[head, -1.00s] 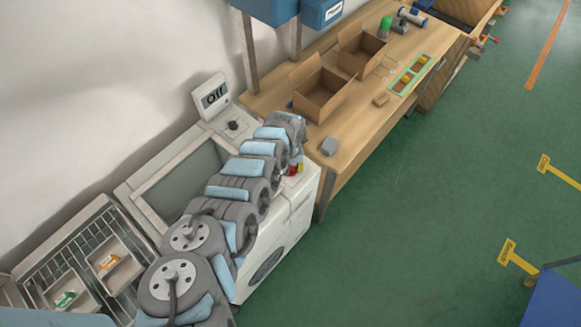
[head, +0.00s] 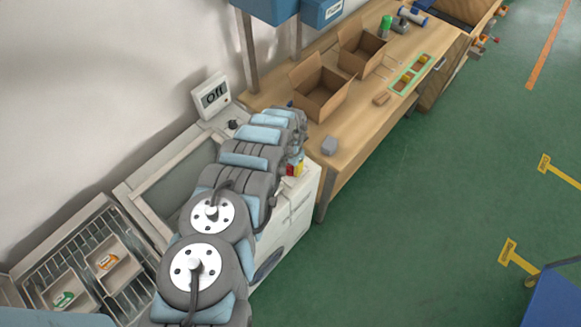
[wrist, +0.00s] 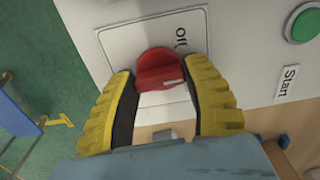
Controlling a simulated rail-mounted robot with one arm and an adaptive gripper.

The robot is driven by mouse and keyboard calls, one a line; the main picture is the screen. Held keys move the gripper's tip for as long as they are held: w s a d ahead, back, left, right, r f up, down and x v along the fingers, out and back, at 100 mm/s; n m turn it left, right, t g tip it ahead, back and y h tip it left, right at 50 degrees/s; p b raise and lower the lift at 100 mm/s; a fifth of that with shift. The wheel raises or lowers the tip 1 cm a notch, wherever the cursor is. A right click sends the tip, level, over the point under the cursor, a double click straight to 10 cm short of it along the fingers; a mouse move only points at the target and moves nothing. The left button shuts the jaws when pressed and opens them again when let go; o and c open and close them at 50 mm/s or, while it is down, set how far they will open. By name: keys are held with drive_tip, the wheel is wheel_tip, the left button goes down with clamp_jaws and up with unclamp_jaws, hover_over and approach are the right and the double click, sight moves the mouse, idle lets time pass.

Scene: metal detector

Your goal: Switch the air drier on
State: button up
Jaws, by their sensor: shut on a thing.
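The air drier is the white machine (head: 290,222) with a recessed basin on top. Its display (head: 211,95) reads "Off", and a small dark knob (head: 233,124) sits below the display. In the wrist view a red rotary knob (wrist: 153,66) stands on a white plate (wrist: 190,32) with an "Off" label beside it. My gripper (wrist: 160,74) has its yellow fingers shut on the red knob, one on each side. A green button (wrist: 303,24) labelled "Start" is to the right. In the head view my arm lies over the machine and hides part of its top.
A wooden table (head: 352,148) with open cardboard boxes (head: 321,101) adjoins the machine. A grey block (head: 329,146) lies near its front corner. A rack (head: 125,276) with small trays is on the left. The green floor (head: 420,220) to the right is mostly clear.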

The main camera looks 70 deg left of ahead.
sight(291, 167)
drive_tip(key=m+b, duration=0.1)
drive_tip(key=m, duration=0.3)
drive_tip(key=shift+f+m, duration=0.1)
drive_tip(key=shift+m, duration=0.2)
drive_tip(key=shift+m+b, duration=0.3)
drive_tip(key=shift+m, duration=2.2)
drive_tip(key=o, duration=1.2)
wheel_tip(291, 167, up, 12)
